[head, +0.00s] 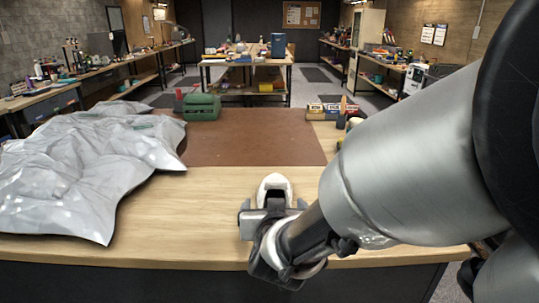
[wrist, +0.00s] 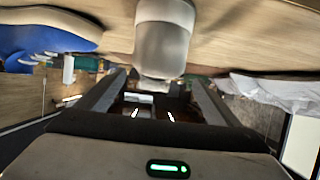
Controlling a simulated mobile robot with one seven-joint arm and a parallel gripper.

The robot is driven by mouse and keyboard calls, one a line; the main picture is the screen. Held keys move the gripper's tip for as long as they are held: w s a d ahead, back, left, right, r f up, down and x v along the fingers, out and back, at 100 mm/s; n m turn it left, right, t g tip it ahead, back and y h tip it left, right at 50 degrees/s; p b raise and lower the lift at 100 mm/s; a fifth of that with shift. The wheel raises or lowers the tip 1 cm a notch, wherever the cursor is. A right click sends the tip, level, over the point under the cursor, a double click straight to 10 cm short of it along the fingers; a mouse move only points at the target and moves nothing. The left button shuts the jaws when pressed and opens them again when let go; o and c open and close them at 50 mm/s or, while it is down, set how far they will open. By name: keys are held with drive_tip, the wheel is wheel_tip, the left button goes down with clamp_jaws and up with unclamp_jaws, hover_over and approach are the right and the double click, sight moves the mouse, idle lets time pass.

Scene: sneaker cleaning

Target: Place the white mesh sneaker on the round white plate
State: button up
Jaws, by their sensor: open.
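The white sneaker (head: 274,184) is near the front edge of the wooden table, its rounded white end pointing away from me. My gripper (head: 273,206) is over its near part, which is hidden. In the wrist view the pale, smooth sneaker (wrist: 163,45) lies just past and between the two spread fingers of my gripper (wrist: 157,82). The jaws are open, and I cannot tell whether they touch it. I see no round white plate in either view; my arm hides the right part of the table.
A crumpled grey sheet (head: 80,165) covers the table's left side. A brown mat (head: 250,140), a green box (head: 201,107) and small boxes (head: 332,110) are farther back. A blue shoe with white laces (wrist: 40,38) shows in the wrist view. Bare wood (head: 200,205) lies left of the gripper.

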drive_tip(key=b+x, duration=0.1)
drive_tip(key=x, duration=0.2)
drive_tip(key=shift+w+f, duration=0.25)
drive_tip(key=b, duration=0.2)
approach(275, 193)
drive_tip(key=shift+w+a+r, duration=0.1)
drive_tip(key=shift+w+r, duration=0.05)
drive_tip(key=shift+w, duration=0.55)
drive_tip(key=shift+w+r, duration=0.2)
drive_tip(key=shift+w, duration=0.5)
drive_tip(key=shift+r, duration=0.1)
drive_tip(key=c, duration=1.5)
drive_tip(key=r+p, duration=0.2)
drive_tip(key=r, duration=0.1)
drive_tip(key=r+p, duration=0.2)
drive_tip(key=r, duration=0.2)
drive_tip(key=r+p, duration=0.3)
drive_tip(key=r, duration=0.1)
drive_tip(key=shift+s+d, duration=0.15)
drive_tip(key=shift+d, duration=0.2)
drive_tip(key=s+d+r+m+h+p, duration=0.1)
drive_tip(key=s+d+r+h+p, duration=0.1)
drive_tip(key=p, duration=0.6)
drive_tip(key=s+d+r+m+h+p, duration=0.2)
drive_tip(key=s+d+r+p, duration=0.2)
drive_tip(key=d+r+p, duration=0.3)
drive_tip(key=shift+s+d+p, duration=0.2)
drive_tip(key=shift+d+p, duration=0.6)
drive_tip(key=shift+d, duration=0.3)
